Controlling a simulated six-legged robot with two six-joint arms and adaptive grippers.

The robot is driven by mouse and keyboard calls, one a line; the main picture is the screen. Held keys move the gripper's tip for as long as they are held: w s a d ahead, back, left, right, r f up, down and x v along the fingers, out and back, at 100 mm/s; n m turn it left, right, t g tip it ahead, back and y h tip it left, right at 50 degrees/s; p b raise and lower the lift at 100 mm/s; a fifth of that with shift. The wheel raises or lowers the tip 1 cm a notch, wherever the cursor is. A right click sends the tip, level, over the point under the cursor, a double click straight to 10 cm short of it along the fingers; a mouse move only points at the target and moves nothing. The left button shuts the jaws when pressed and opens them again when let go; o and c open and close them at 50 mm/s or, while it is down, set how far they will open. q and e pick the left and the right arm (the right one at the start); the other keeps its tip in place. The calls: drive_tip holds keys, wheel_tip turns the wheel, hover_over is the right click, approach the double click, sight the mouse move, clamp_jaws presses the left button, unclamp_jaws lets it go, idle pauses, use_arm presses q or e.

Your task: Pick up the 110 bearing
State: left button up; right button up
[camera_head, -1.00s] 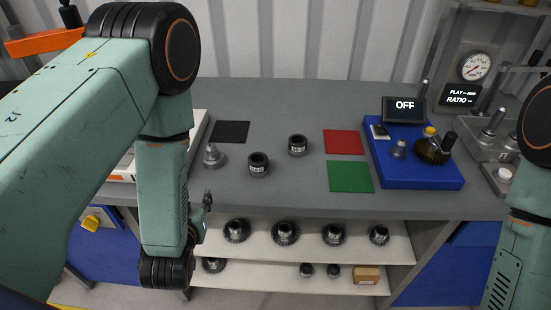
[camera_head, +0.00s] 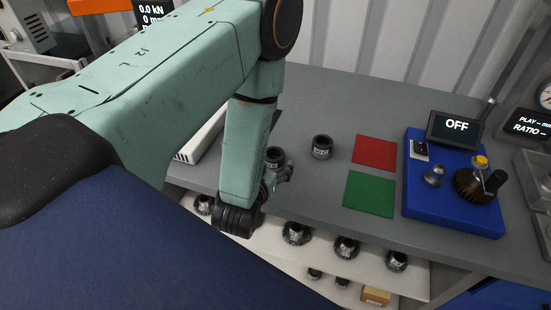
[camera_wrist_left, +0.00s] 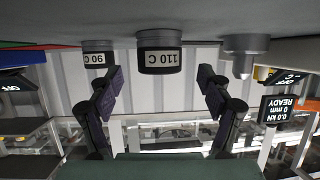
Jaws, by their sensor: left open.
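The 110 bearing (camera_wrist_left: 160,60), a dark ring with a white "110 C" label, is upside down in the left wrist view, centred between my finger ends. In the head view it is the nearer dark ring (camera_head: 275,155) on the grey bench, partly hidden by my left wrist. My left gripper (camera_head: 284,173) is beside it at the bench's front side; its fingers also show in the wrist view (camera_wrist_left: 160,78), spread apart and empty. The bearing appears just beyond the fingertips. My right gripper is not in view.
The 90 bearing (camera_wrist_left: 97,55) stands close by, further back in the head view (camera_head: 322,147). A grey metal piece with a pointed tip (camera_wrist_left: 243,55) is on the other side. Red (camera_head: 374,152) and green (camera_head: 369,193) squares and a blue unit (camera_head: 455,205) lie right. Gears fill the shelf (camera_head: 415,280) below.

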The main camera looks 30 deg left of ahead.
sight(271, 164)
use_arm(q)
drive_tip(key=shift+w+f, duration=0.2)
drive_tip(key=shift+s+f+x, duration=0.1)
drive_tip(key=shift+f+x, duration=0.1)
drive_tip(key=shift+x, duration=0.9)
drive_tip(key=shift+s+f+x, duration=0.1)
drive_tip(key=shift+f+x, duration=0.15)
drive_tip(key=shift+x, duration=0.9)
drive_tip(key=shift+s+d+r, duration=0.1)
drive_tip(key=shift+c, duration=0.9)
drive_tip(key=c, duration=1)
drive_tip(key=shift+c, duration=1.4)
